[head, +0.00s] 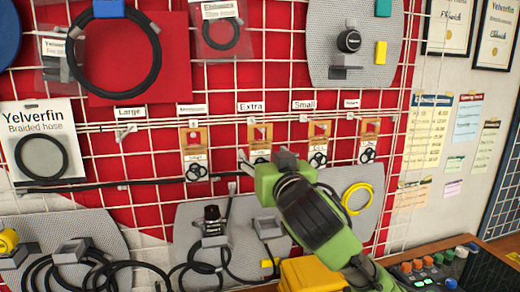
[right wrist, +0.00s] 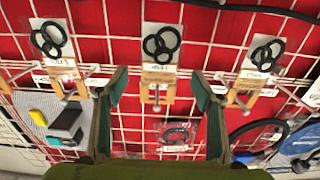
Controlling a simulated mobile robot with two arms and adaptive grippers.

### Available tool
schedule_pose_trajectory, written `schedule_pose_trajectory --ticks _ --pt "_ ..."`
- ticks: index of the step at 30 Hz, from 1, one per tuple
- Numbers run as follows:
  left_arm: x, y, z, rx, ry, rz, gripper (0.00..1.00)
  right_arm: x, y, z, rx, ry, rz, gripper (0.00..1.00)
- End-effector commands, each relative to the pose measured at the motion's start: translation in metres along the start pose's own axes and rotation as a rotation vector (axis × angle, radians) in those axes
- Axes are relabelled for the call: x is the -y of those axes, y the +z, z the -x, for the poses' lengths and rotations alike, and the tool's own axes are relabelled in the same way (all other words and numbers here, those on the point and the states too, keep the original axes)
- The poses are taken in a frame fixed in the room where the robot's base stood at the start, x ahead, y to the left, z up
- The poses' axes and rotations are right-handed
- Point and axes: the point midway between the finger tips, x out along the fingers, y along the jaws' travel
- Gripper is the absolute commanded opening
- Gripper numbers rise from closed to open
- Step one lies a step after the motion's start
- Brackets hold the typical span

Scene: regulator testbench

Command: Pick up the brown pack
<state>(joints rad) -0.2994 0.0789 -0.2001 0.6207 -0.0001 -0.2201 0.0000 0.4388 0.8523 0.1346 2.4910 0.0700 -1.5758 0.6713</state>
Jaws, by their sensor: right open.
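Several brown packs with black rings hang in a row on the wall grid. In the head view they are the far left pack (head: 195,140), the second pack (head: 260,134), the third pack (head: 319,130) and the far right pack (head: 370,126). My right gripper (head: 264,163) is open in front of the second pack and hides its lower part. In the right wrist view, which looks upside down, one brown pack (right wrist: 158,84) lies between the open fingers of my right gripper (right wrist: 161,88), with space on both sides. My left gripper is not in view.
Neighbouring packs hang on both sides in the right wrist view (right wrist: 66,84) (right wrist: 246,92). Metal hooks stick out from the grid. Below are a grey panel (head: 190,215) with black hoses, a yellow hose coil (head: 357,198) and a control panel (head: 430,270) at the bottom right.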

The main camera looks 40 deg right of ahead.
Motion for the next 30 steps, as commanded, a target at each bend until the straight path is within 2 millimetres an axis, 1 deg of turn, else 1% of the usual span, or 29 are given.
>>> schedule_pose_trajectory --ticks 1,5,6,7,9,12,15,21,23,24,25,26,30 --pt "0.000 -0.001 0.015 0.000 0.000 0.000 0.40 0.000 -0.006 -0.002 0.006 0.001 0.003 0.61" --pt "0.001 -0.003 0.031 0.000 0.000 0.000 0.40 -0.001 -0.005 -0.007 0.006 0.001 0.004 0.61" --pt "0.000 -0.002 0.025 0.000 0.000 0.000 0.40 -0.001 -0.002 -0.014 0.002 0.003 0.004 0.61" --pt "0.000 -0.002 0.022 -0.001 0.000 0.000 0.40 -0.001 -0.001 -0.020 0.001 0.004 0.006 0.61" --pt "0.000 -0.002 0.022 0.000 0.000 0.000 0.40 -0.001 -0.001 -0.030 0.000 0.003 0.003 0.61" --pt "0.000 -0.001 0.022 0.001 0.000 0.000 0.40 -0.001 -0.001 -0.040 0.000 0.002 0.003 0.61" --pt "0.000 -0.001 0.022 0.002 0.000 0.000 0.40 0.000 -0.001 -0.043 0.000 0.000 0.003 0.61" --pt "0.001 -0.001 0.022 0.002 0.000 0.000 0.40 0.000 -0.002 -0.043 -0.001 0.000 0.003 0.61" --pt "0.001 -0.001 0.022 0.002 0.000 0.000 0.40 0.000 -0.002 -0.043 0.000 0.000 0.003 0.46" --pt "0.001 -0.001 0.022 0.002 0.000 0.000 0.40 0.000 -0.002 -0.043 0.000 0.000 0.003 0.35" --pt "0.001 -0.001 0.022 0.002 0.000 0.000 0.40 0.000 -0.002 -0.043 0.000 0.000 0.003 0.27" --pt "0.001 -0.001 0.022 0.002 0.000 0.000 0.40 0.000 -0.002 -0.043 0.000 0.000 0.003 0.26" --pt "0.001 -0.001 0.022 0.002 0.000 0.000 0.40 0.000 -0.002 -0.043 -0.001 0.000 0.003 0.26"
